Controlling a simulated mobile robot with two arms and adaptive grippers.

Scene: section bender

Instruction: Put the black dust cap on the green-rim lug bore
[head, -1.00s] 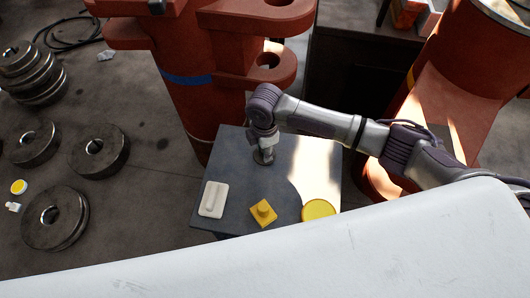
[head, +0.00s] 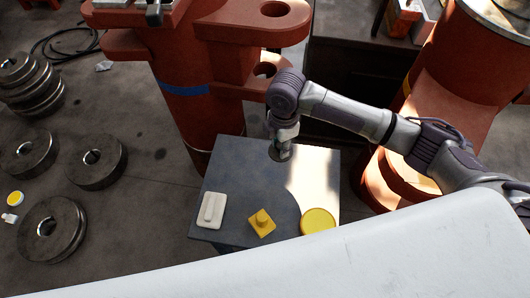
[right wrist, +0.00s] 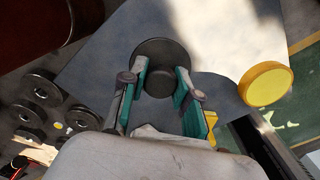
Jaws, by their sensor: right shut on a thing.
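The black dust cap (right wrist: 160,52) is a dark round disc with a knob, seen in the right wrist view. My right gripper (right wrist: 163,86) has its teal fingers shut on the cap's knob. In the head view my right gripper (head: 281,148) points down over the back of the small grey table (head: 240,165); whether the cap touches the tabletop I cannot tell. Red lugs with round bores stick out from the red column: an upper lug (head: 298,28) and a lower lug (head: 245,84). No green rim shows on either. My left gripper is not in view.
On the table are a white block (head: 211,210), a yellow square knobbed piece (head: 262,223) and a yellow round cap (head: 318,221). The red column (head: 190,120) stands behind it, with another red body (head: 455,75) at right. Dark metal rings (head: 97,162) lie on the floor at left.

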